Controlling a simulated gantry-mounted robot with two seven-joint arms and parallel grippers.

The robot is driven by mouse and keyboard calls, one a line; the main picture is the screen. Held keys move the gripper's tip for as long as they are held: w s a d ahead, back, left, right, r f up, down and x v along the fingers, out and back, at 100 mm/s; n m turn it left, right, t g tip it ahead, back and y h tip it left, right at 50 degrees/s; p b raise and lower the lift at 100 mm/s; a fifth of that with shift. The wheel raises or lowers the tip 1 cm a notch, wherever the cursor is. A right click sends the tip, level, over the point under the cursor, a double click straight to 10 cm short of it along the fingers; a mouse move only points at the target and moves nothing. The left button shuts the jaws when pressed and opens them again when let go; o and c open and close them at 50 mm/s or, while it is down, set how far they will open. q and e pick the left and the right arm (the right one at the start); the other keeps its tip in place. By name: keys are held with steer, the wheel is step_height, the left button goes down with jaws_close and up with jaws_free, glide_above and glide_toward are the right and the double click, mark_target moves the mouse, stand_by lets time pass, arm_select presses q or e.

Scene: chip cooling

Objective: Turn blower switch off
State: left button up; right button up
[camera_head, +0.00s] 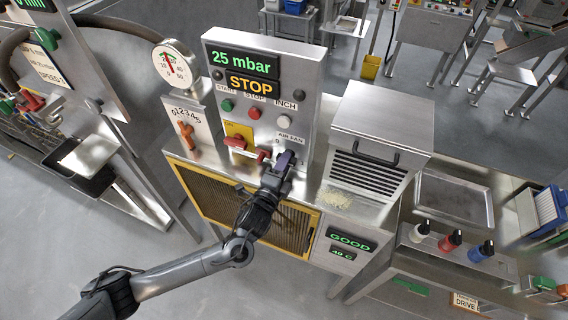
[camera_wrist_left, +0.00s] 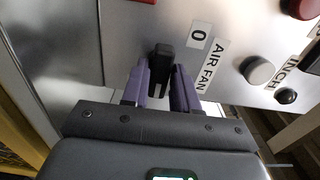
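The blower switch is a black knob (camera_wrist_left: 161,62) beside the "0" and "AIR FAN" labels on the grey control panel (camera_head: 308,92). My left gripper (camera_head: 286,160) is at the lower right of this panel, and in the head view it hides the knob. In the left wrist view its two purple fingers (camera_wrist_left: 160,88) stand on either side of the knob and appear to touch it. The panel's displays read "25 mbar" and "STOP" (camera_head: 251,85). My right gripper is in neither view.
A red handle (camera_head: 236,142) on a yellow plate sits just left of my left gripper. Green (camera_head: 226,105), red (camera_head: 255,113) and grey (camera_head: 284,122) buttons are above. A louvred steel box (camera_head: 372,150) stands close on the right, and an orange lever (camera_head: 187,134) is farther left.

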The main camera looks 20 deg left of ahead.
arm_select(q)
jaws_close()
steer(key=shift+n, duration=0.3)
steer(key=n, duration=0.2)
steer(key=shift+n, duration=0.3)
steer(key=n+p, duration=0.1)
steer(key=n, duration=0.3)
steer(key=shift+n, duration=0.3)
steer(key=n, duration=0.3)
steer(key=shift+n, duration=0.3)
steer(key=n, duration=0.3)
steer(key=shift+n+p, duration=0.3)
steer(key=shift+f+n, duration=0.1)
steer(key=shift+n, duration=1.3)
